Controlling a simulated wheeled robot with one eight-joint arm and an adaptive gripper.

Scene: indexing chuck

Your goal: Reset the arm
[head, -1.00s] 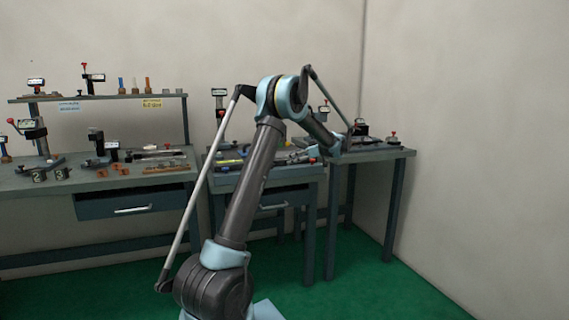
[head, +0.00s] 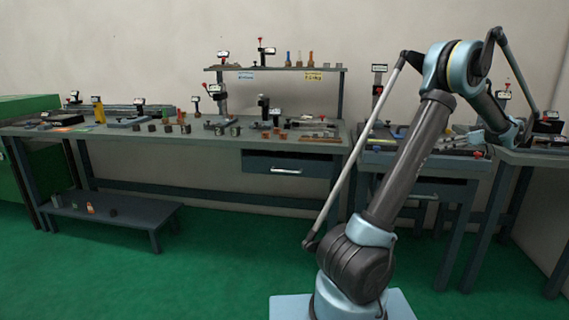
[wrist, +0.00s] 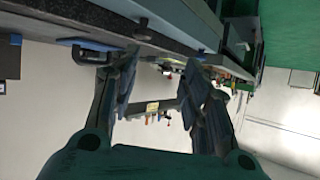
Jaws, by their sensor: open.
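My arm (head: 411,165) rises from its pale blue base at the lower right of the head view. It bends at a blue and black elbow (head: 455,68), and the forearm slopes down to the right, over the right-hand benches. I cannot make out the gripper there. In the wrist view my gripper (wrist: 160,78) is open, its two dark ribbed fingers spread apart. I see nothing held between them. The wrist picture looks upside down, with bench edges across the top and pale wall below.
A long grey workbench (head: 215,140) with a drawer (head: 285,165) bears several small gauges and blocks. A shelf (head: 285,69) stands above it. A low table (head: 120,215) is at the left, by a green cabinet (head: 30,106). The green floor (head: 230,250) in front is clear.

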